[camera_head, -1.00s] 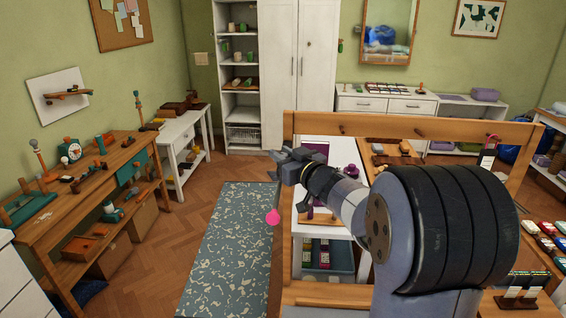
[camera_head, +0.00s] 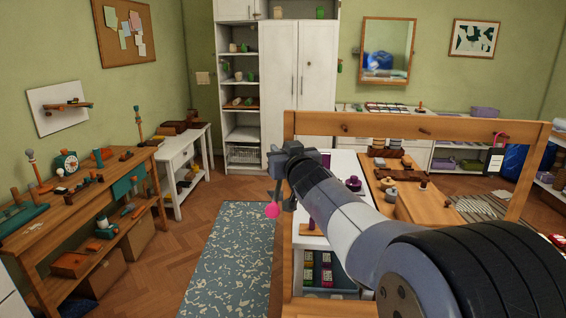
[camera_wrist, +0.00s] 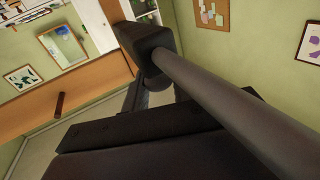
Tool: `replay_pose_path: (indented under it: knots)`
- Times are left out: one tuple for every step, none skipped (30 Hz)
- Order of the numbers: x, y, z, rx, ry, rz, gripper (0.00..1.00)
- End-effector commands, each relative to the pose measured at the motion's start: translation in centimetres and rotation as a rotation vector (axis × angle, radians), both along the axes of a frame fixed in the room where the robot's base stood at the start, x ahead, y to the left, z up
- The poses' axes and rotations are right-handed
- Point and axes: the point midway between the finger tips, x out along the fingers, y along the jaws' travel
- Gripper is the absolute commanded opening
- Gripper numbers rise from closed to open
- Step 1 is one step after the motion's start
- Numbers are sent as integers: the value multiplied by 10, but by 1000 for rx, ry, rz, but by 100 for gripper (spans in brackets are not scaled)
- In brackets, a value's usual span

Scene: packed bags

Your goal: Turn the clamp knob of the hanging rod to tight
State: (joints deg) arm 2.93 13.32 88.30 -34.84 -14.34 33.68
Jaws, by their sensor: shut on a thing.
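My gripper (camera_head: 279,165) is at the left end of the wooden frame, level with its upper part, and its jaws are closed. In the wrist view a thick grey rod (camera_wrist: 230,105) runs from a dark block (camera_wrist: 148,45) at upper middle to the lower right. A dark jaw (camera_wrist: 150,130) crosses below it. The held part is hidden between the jaws; I take it for the clamp knob, but its shape and turn do not show. A pink ball (camera_head: 272,210) hangs just below my gripper in the head view, on a thin dark stem.
The wooden frame (camera_head: 420,127) spans the space ahead, with a white table and a wooden board (camera_head: 425,205) behind it. A workbench (camera_head: 100,195) stands at left. A speckled rug (camera_head: 228,260) lies on open floor. A white cabinet (camera_head: 297,85) stands at the back.

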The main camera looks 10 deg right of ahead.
Motion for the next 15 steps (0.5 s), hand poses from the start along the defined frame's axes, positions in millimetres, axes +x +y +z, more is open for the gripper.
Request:
replay_pose_path:
  knots:
    - [0,0,-1,0,-13,-9,2]
    - [1,0,-1,0,-13,-15,2]
    - [1,-1,-1,0,-13,-25,2]
    - [1,-1,-2,-1,-13,-31,2]
    - [2,-1,-3,-2,-13,-38,2]
    - [2,-1,-3,-1,-12,-46,2]
    - [3,-1,-3,-1,-13,-52,2]
    - [3,-1,-3,-1,-14,-59,2]
    - [3,-1,-4,-3,-13,-67,2]
    - [3,-1,-4,-2,-14,-74,2]
    - [4,-2,-4,-1,-13,-80,2]
    - [4,-2,-4,-1,-14,-88,2]
    - [4,-2,-4,-2,-12,-94,2]
    - [4,-2,-4,-3,-13,-99,2]
    - [4,-2,-4,-2,-12,-106,2]
